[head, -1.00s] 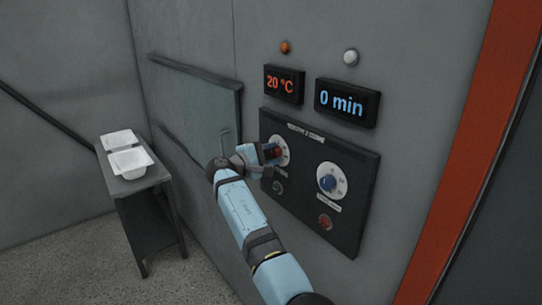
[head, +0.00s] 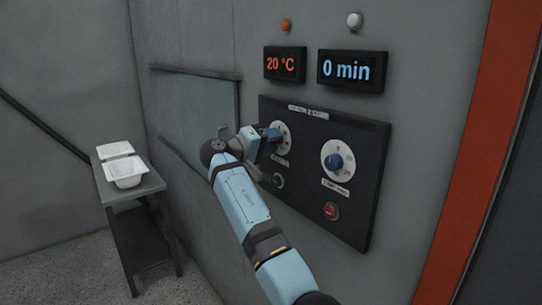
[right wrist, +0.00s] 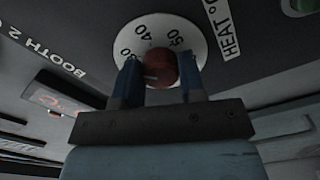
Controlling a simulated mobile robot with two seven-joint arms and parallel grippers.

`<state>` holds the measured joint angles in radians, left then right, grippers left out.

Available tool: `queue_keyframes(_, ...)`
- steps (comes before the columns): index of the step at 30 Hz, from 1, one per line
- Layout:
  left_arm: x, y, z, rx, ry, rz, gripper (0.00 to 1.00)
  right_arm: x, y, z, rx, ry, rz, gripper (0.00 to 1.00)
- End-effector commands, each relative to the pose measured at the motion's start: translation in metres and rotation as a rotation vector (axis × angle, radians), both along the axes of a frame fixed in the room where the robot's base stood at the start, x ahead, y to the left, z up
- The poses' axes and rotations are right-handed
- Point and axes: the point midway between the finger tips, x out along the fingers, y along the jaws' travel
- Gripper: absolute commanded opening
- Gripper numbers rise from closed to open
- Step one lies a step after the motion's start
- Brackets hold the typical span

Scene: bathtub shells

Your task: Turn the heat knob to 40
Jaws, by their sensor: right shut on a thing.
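The heat knob is red and sits on a white numbered dial on the dark control panel (head: 350,205). In the right wrist view the red knob (right wrist: 160,68) lies between the two blue fingers of my right gripper (right wrist: 158,78), which is shut on it. The dial (right wrist: 160,35) shows 40 and 50 beside the knob, and a HEAT label is at its right. In the head view my right gripper (head: 270,140) covers most of the knob. The red display (head: 285,64) reads 20 °C. My left gripper is not in view.
A blue timer knob (head: 334,163) is right of the heat dial, with a red button (head: 331,211) below it. A blue display (head: 352,71) reads 0 min. White tub shells (head: 126,172) stand on a dark table at the left.

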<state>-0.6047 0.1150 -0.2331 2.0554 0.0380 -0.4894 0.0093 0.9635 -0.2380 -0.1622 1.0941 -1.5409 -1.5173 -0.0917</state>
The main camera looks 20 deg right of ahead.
Motion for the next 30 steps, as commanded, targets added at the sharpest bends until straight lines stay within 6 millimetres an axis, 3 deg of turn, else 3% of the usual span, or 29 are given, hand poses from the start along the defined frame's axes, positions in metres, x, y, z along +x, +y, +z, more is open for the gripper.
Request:
queue_keyframes(1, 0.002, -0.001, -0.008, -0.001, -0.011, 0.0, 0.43, 0.0, -0.001, -0.006, 0.014, -0.043, -0.001, 0.14)
queue_keyframes(17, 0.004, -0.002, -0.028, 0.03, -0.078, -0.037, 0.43, 0.001, -0.001, -0.005, 0.183, -0.508, -0.001, 0.14)
queue_keyframes(30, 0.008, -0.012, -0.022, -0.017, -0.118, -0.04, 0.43, 0.002, 0.0, -0.002, 0.276, -0.768, 0.0, 0.14)
